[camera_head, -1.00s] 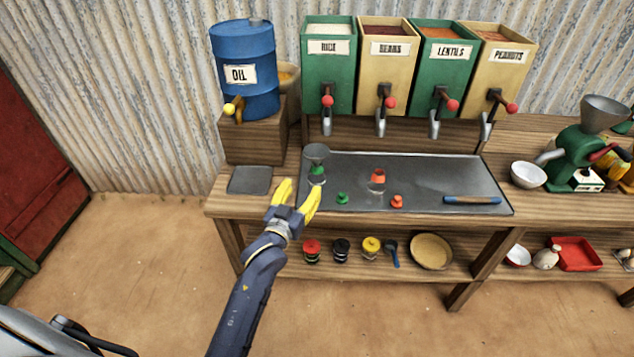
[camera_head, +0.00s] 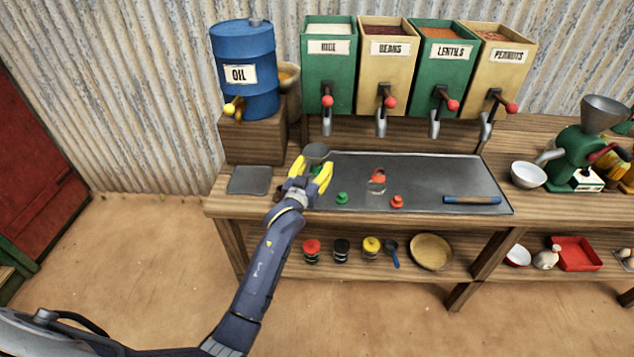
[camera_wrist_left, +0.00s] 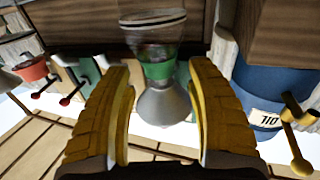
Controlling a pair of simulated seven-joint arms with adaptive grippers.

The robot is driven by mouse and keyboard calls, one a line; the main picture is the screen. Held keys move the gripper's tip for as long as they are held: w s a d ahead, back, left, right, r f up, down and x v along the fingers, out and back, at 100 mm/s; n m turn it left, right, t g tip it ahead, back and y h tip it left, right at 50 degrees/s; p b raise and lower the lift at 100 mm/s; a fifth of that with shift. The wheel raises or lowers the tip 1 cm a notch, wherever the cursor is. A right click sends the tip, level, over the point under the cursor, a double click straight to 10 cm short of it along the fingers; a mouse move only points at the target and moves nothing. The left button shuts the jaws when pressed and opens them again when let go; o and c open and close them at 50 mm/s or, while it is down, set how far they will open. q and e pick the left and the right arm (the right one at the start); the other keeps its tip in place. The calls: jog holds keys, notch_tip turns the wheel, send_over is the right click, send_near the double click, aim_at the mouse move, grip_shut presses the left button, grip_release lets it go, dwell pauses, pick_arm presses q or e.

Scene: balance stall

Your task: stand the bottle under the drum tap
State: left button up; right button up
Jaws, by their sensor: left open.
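A clear bottle with a green band shows in the left wrist view (camera_wrist_left: 158,70); a grey funnel (camera_head: 316,152) sits on its top. In the head view my left gripper mostly hides this bottle. My left gripper (camera_head: 311,172) is open, its yellow fingers on either side of the bottle; I cannot tell whether they touch it. The blue oil drum (camera_head: 243,60) stands on a wooden block, its yellow-handled tap (camera_head: 233,108) facing front. A grey square pad (camera_head: 249,180) lies bare on the bench below the tap. My right gripper is not in view.
A second bottle with an orange top (camera_head: 377,182), a green stopper (camera_head: 342,198), an orange stopper (camera_head: 396,201) and a blue-handled tool (camera_head: 472,200) lie on the dark tray (camera_head: 430,170). Several dispensers (camera_head: 328,70) hang behind. A white bowl (camera_head: 528,175) stands right.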

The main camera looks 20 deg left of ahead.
pick_arm(q)
jog(key=shift+w, duration=0.9)
grip_shut()
